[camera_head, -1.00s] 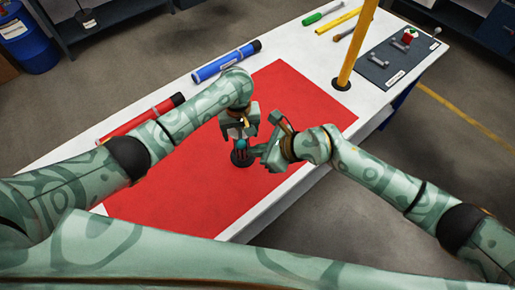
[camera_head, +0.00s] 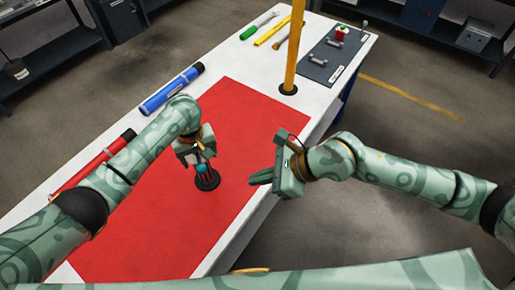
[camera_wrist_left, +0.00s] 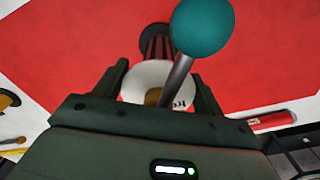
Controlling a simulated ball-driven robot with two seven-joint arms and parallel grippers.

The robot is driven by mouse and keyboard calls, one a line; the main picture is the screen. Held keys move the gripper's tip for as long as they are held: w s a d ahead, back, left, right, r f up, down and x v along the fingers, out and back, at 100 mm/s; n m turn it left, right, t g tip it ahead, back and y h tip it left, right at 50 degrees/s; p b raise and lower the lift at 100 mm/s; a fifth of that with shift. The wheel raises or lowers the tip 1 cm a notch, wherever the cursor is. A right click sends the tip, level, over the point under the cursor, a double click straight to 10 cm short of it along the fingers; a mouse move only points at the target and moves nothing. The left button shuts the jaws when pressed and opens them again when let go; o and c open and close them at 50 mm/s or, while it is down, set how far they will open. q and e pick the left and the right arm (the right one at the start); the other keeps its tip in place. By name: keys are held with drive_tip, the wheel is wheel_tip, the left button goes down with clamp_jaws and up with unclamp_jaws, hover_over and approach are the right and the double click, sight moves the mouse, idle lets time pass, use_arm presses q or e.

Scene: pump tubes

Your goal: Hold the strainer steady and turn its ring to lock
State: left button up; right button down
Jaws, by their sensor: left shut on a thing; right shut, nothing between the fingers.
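The strainer (camera_head: 207,181) stands upright on the red mat, with a dark round foot and dark upright bars. A teal ball (camera_head: 201,167) shows beside its upper part. In the left wrist view the teal ball (camera_wrist_left: 202,26) sits on a grey stem in front of the strainer's white round top (camera_wrist_left: 158,76). My left gripper (camera_head: 203,153) is over the strainer, its fingers on both sides of the white top, shut on it. The ring cannot be told apart clearly. My right gripper (camera_head: 252,180) is shut and empty, to the right of the strainer and apart from it.
The red mat (camera_head: 150,235) is clear around the strainer. A blue tube (camera_head: 171,89) and a red tube (camera_head: 92,160) lie along the table's left side. A yellow post (camera_head: 293,50) rises at the mat's far right. A grey tool board (camera_head: 330,54) lies beyond.

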use_arm(q)
drive_tip(key=o, duration=1.4)
drive_tip(key=shift+c, duration=0.2)
